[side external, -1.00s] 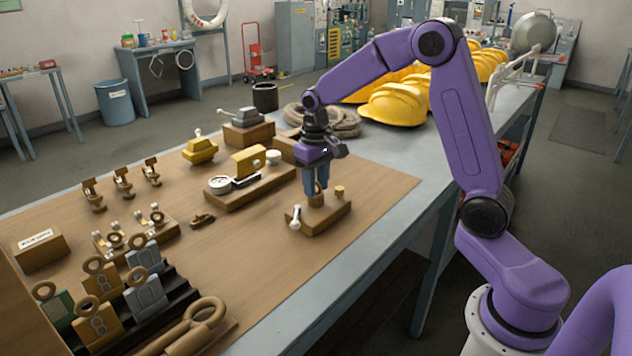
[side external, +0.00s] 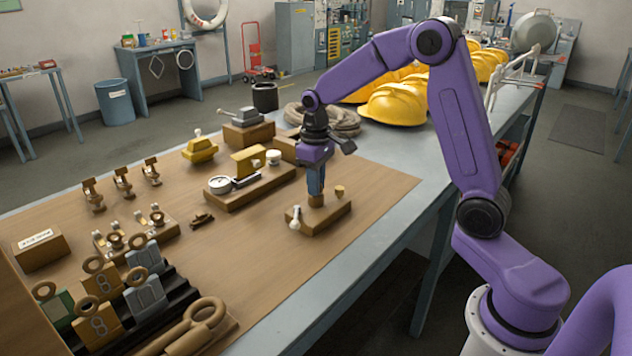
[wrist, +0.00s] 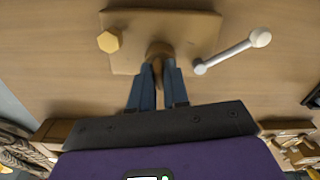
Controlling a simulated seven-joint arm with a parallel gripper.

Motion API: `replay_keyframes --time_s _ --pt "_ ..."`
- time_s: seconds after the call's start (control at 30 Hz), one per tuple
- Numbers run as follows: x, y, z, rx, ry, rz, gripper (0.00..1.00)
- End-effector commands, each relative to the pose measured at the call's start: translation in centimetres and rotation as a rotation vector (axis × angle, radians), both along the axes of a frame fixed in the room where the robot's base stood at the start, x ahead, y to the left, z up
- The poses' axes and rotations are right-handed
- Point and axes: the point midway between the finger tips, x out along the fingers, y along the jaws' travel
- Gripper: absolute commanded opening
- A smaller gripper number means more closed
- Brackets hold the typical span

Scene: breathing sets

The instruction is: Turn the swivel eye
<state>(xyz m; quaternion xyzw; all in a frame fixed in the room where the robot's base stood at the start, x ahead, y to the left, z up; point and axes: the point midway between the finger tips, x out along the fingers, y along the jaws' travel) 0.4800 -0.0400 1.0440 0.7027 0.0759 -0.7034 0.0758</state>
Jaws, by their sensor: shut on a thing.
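The swivel eye (wrist: 159,50) is a brown fitting standing on a wooden base block (side external: 330,216). In the side view my gripper (side external: 316,192) points straight down over the block, its blue fingers shut on the eye. In the wrist view my gripper (wrist: 158,78) has its two fingers close together around the eye, which hides much of it.
A block with a round gauge (side external: 220,185) stands to the left behind the eye. Several yellow helmets (side external: 397,106) and a coiled rope (side external: 335,122) lie behind. Lock-like pieces (side external: 145,290) stand at the front left. The board in front of the block is clear.

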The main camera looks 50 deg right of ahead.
Motion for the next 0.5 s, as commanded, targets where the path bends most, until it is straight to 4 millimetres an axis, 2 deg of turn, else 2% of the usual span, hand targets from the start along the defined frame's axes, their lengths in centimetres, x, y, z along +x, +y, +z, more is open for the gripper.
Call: replay_keyframes --time_s 0.5 --pt "0.05 0.01 0.11 0.000 -0.003 0.490 0.00"
